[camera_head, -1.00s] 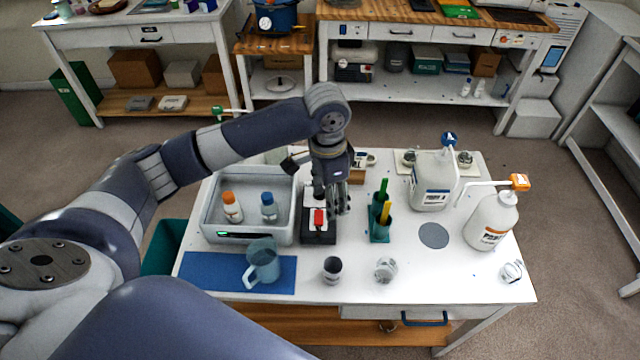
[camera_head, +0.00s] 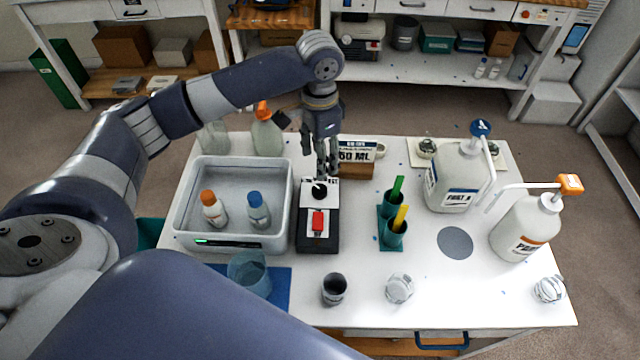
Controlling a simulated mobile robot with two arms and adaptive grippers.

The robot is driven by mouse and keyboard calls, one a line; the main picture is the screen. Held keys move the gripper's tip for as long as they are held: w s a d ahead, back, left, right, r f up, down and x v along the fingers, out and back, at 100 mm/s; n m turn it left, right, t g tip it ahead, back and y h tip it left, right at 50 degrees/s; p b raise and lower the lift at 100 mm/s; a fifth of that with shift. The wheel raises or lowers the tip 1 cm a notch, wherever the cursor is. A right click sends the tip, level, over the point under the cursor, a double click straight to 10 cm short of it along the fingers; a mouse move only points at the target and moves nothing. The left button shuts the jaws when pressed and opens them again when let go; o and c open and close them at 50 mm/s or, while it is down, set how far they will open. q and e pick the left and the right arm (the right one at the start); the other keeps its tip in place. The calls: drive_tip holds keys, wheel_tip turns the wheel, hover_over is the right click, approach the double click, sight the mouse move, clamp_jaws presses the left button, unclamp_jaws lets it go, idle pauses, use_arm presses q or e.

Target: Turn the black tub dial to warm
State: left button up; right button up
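The black dial (camera_head: 319,190) sits on a white plate at the far end of a black control box (camera_head: 318,244). A red rocker switch (camera_head: 318,222) is nearer on the same box. The pale grey tub (camera_head: 183,213) stands just left of the box, holding an orange-capped and a blue-capped bottle. My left gripper (camera_head: 325,172) points down, with its fingertips just above and behind the dial. I cannot tell whether it touches the dial or how far the fingers are apart. The dial's markings are too small to read. My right gripper is not in view.
Green cups (camera_head: 391,234) with coloured sticks stand right of the box. Two pump jugs (camera_head: 455,180) are further right. A dark cup (camera_head: 334,289) and a clear cup (camera_head: 399,288) stand in front.

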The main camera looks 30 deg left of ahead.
sight(319, 189)
use_arm(q)
wheel_tip(319, 189, down, 11)
drive_tip(key=shift+s+r+p, duration=0.1)
drive_tip(key=shift+s+p, duration=0.05)
drive_tip(key=shift+p, duration=0.55)
drive_tip(key=c, duration=1.1)
